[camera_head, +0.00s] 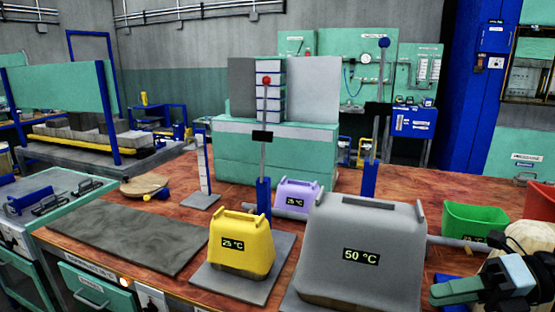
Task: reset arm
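My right arm (520,245), with a pale rounded link, comes in at the lower right edge. My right gripper (455,292), in green, black and light blue, points left just right of the large grey press block. It overlaps the table's right part in the picture, and I cannot make out its finger gap or anything held. My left arm and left gripper are out of view.
A grey block (362,240) reading 50 °C, a yellow block (241,240) reading 25 °C and a purple block (298,195) stand on the wooden table. Levers with red (266,81) and blue (383,43) knobs rise behind. A green bin (474,222) is right. A dark mat (130,238) lies bare at left.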

